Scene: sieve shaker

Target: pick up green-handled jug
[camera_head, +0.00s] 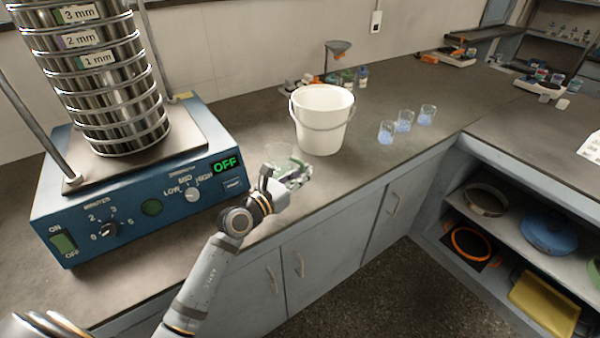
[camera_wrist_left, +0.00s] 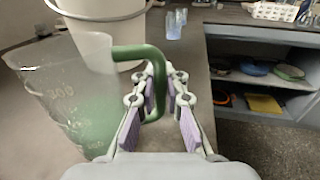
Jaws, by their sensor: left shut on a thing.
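The green-handled jug is a clear, graduated jug. In the left wrist view its body (camera_wrist_left: 75,95) stands at the left and its green handle (camera_wrist_left: 143,52) reaches between the fingers. My left gripper (camera_wrist_left: 166,88) is shut on the handle, with purple pads on either side of it. In the head view the jug (camera_head: 283,157) is small and partly hidden behind my left gripper (camera_head: 290,180), near the counter's front edge. I cannot tell whether the jug touches the counter. My right gripper is not in view.
A white bucket (camera_head: 322,120) stands just behind the jug. A blue sieve shaker (camera_head: 130,215) with stacked sieves (camera_head: 105,85) and an OFF display is at the left. Several small beakers (camera_head: 404,121) stand to the right. Open shelves (camera_head: 520,240) are at the lower right.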

